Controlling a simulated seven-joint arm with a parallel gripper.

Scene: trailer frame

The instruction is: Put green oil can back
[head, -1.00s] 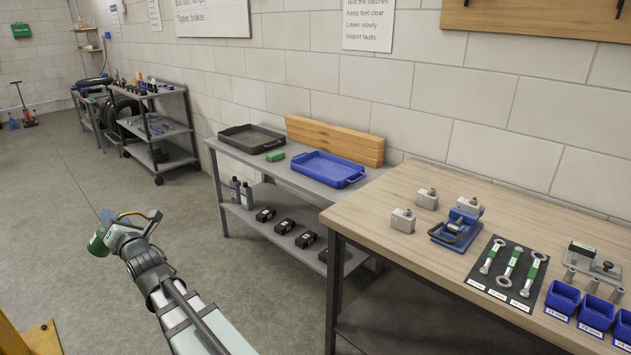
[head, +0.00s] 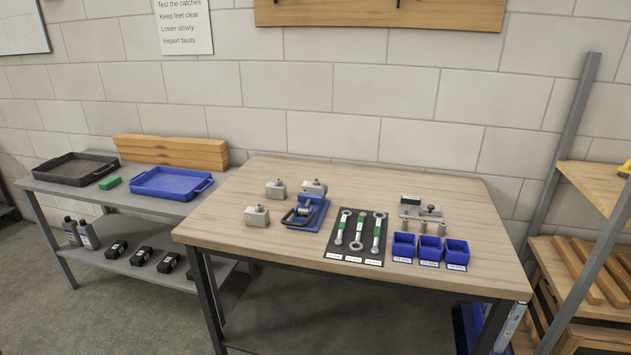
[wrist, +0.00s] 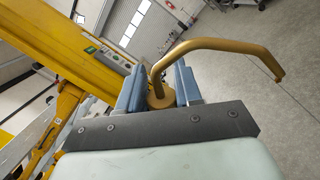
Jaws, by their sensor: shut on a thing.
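In the wrist view my gripper (wrist: 158,84) has its two blue-grey fingers shut around the round brass base of the oil can's spout (wrist: 215,45). The spout is a curved brass tube that reaches up and to the right of the fingers. The green body of the can is hidden in this view. My gripper and the can are out of the head view now.
The wooden-topped bench (head: 220,215) holds a blue vise-like tool (head: 306,212), a dark mat (head: 346,255) with wrenches, and blue bins (head: 430,248). The grey bench (head: 62,187) holds a black tray (head: 75,169), a blue tray (head: 172,184) and a green block (head: 110,182). Yellow framework (wrist: 75,50) stands near my gripper.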

